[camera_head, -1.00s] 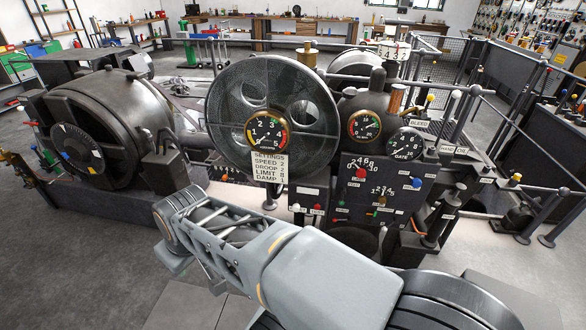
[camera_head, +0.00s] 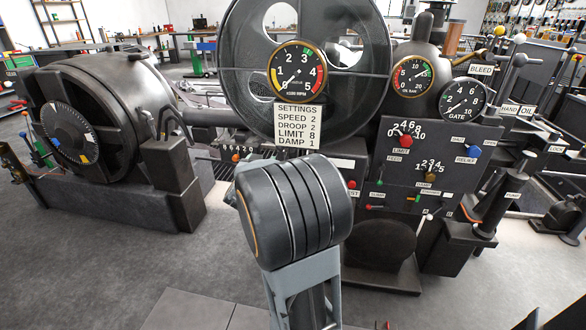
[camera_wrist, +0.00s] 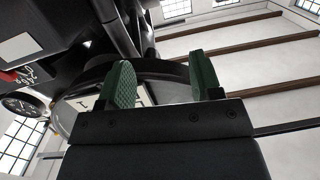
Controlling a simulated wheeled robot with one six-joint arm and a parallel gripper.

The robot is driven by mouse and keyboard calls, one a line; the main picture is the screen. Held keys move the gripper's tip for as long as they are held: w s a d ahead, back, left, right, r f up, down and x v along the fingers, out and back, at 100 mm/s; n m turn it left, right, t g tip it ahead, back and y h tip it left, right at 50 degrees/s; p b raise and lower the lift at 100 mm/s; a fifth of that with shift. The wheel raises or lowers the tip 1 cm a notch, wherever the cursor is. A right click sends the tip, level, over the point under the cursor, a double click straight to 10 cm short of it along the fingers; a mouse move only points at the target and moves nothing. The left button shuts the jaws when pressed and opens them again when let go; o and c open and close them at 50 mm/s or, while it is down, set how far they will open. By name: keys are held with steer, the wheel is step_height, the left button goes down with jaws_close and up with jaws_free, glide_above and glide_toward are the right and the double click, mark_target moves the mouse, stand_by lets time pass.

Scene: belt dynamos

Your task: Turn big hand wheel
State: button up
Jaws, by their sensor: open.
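A big dark wheel (camera_head: 237,98) with round openings stands upright in the middle of the head view, its top cut off. I cannot tell for certain that this is the hand wheel. A dark round disc (camera_head: 380,248) also shows low on the panel. My gripper (camera_wrist: 164,82) is open and empty in the wrist view, its two green-padded fingers apart. A dark curved rim lies beyond them; contact is not visible. My arm hides the gripper in the head view.
A dark machine drum (camera_head: 105,115) stands at the left. The control panel (camera_head: 400,185) with small knobs and levers is right of my arm. A pump lever post (camera_head: 497,195) stands further right. Grey floor (camera_head: 90,270) is clear at lower left.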

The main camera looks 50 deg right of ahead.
steer(key=s+d+f+m+g+h+b, duration=0.2)
steer(key=s+d+f+g+h, duration=0.1)
steer(key=d+g, duration=0.15)
steer(key=shift+t, duration=0.55)
steer(key=b+x, duration=0.3)
steer(key=x, duration=1)
steer(key=shift+f, duration=0.15)
jaws_close()
